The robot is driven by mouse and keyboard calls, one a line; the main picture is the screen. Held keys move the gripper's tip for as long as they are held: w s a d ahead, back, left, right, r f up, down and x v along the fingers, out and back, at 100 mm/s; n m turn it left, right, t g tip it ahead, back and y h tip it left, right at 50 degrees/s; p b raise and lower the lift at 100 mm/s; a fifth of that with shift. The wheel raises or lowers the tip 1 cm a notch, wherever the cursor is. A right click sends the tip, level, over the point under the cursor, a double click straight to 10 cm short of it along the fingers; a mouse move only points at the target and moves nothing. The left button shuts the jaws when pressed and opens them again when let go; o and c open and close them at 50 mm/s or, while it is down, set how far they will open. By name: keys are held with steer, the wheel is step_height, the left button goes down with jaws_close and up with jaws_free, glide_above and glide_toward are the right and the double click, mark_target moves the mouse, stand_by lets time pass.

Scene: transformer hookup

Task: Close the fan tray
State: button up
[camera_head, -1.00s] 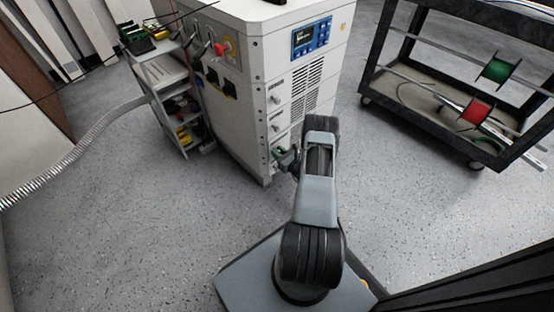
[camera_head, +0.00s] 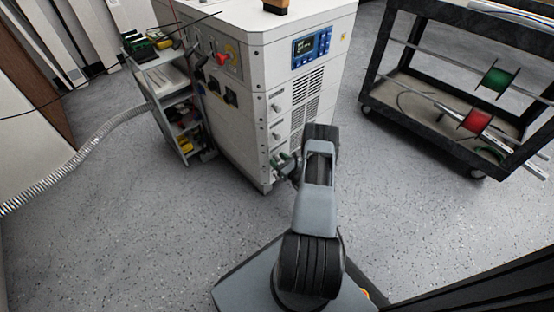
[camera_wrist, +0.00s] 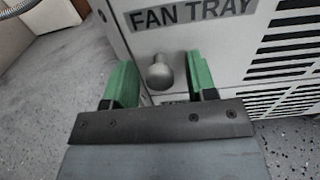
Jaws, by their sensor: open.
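In the wrist view, the fan tray front (camera_wrist: 235,45) is a light grey panel with a "FAN TRAY" label and black vent slots. Its round grey knob (camera_wrist: 160,73) sticks out below the label. My gripper (camera_wrist: 162,85) is open. Its green fingers stand on either side of the knob; I cannot tell whether they touch it. In the head view, my gripper (camera_head: 284,164) is low at the front of the white cabinet (camera_head: 262,65), and my arm hides much of the lower front there. How far the tray sticks out cannot be told.
Similar knobs and vents sit higher on the cabinet, under a blue display panel (camera_head: 311,46). A shelf rack (camera_head: 165,61) stands at the left, with a corrugated hose (camera_head: 75,160). A dark cart (camera_head: 374,60) with cable spools stands at the right. Open speckled floor (camera_head: 140,230) lies in front.

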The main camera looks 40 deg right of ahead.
steer(key=s+d+p, duration=0.1)
steer(key=s+p, duration=0.2)
steer(key=s, duration=1)
steer(key=shift+d, duration=0.1)
steer(key=w+a+r+n+g+y+p, duration=0.2)
steer(key=a+r+n+g+y+p, duration=0.25)
steer(key=r, duration=0.85)
steer(key=w+a+r+n+g+y+p, duration=0.2)
steer(key=a+r+n+g+p, duration=0.2)
steer(key=a+r+n+p, duration=0.55)
steer(key=w+a+r+n+g+y+p, duration=0.2)
steer(key=a+r+n+g+y, duration=0.25)
steer(key=r, duration=1.05)
steer(key=s+a+r+n+h+p, duration=0.3)
steer(key=s+r+n+h+p, duration=0.1)
steer(key=r, duration=0.7)
steer(key=s+a+r+n+g+h+p, duration=0.1)
steer(key=s+a+r+n+h+p, duration=0.2)
steer(key=r+n+p, duration=0.4)
steer(key=s+a+r+n+h+p, duration=0.3)
steer(key=s+r+n+h+p, duration=0.2)
steer(key=r, duration=1)
steer(key=shift+s+a+r+h+p, duration=0.35)
steer(key=shift+s+p, duration=0.15)
steer(key=shift+p, duration=0.2)
steer(key=shift+g, duration=0.3)
